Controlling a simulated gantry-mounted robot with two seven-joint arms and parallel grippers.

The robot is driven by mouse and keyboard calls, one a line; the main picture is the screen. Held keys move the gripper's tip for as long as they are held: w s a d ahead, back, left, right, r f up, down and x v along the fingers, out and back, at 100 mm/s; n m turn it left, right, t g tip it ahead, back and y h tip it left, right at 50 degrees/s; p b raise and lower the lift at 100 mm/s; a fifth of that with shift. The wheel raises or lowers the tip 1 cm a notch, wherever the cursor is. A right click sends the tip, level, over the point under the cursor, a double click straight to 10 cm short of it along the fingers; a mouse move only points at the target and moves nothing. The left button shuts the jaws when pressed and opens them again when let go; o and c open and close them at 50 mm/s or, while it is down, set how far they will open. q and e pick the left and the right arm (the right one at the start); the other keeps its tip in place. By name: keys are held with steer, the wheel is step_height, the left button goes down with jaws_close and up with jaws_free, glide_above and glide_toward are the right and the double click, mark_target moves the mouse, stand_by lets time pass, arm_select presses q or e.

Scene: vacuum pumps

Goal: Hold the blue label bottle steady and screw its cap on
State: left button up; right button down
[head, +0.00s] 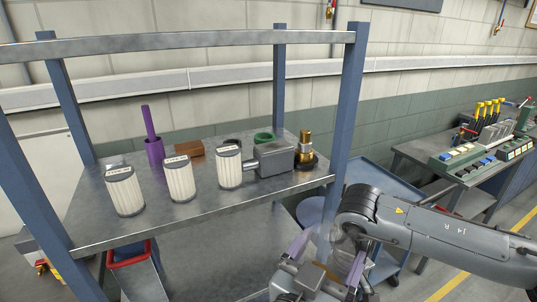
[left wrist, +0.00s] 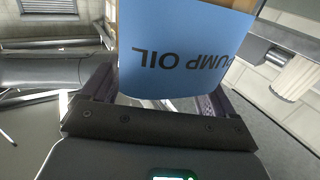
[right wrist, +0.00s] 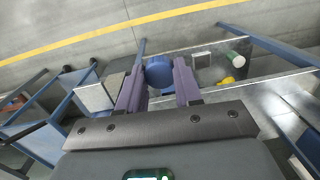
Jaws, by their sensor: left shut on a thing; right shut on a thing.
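The blue label bottle (left wrist: 180,55) fills the middle of the left wrist view, its "PUMP OIL" label upside down in the picture. My left gripper (left wrist: 155,92) is shut on it, with a dark finger at each side. Its upper end is cut off by the picture edge. A round blue cap (right wrist: 159,73) sits between the two purple fingers of my right gripper (right wrist: 158,84), which is shut on it. The bottle and cap are not clear there.
A metal shelf (head: 215,205) with blue posts carries several white filters (head: 180,180), a purple cylinder (head: 154,150), a grey pump (head: 273,159) and a brass fitting (head: 305,147). A blue cart (head: 380,178) stands behind my arm. A bench with controls (head: 470,158) is at the right.

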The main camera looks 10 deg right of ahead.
arm_select(q)
steer(key=shift+a+f, duration=0.1)
steer(key=a+f+m+g+h, duration=0.3)
steer(key=a+f, duration=0.6)
steer(key=f, duration=0.4)
steer(key=a+f+m+g+h, duration=0.3)
steer(key=a+f+m+g, duration=0.2)
steer(key=a+f, duration=0.5)
step_height(320, 180, down, 3)
steer(key=g, duration=0.2)
steer(key=shift+s+g, duration=0.25)
steer(key=shift+g, duration=0.05)
arm_select(e)
steer(key=shift+s+a, duration=0.15)
arm_select(q)
steer(key=shift+d, duration=0.1)
arm_select(e)
steer(key=s+a+r+n, duration=0.1)
steer(key=a+r+n, duration=0.1)
steer(key=a+r, duration=0.3)
steer(key=s+a+r+n, duration=0.2)
steer(key=a+r, duration=0.3)
steer(key=a, duration=0.8)
steer(key=s+a+r+n, duration=0.2)
steer(key=a+r+n, duration=0.2)
steer(key=a, duration=0.5)
steer(key=shift+s+a+r+t, duration=0.2)
steer(key=shift+a+r+t, duration=0.1)
steer(key=shift+a+r, duration=0.15)
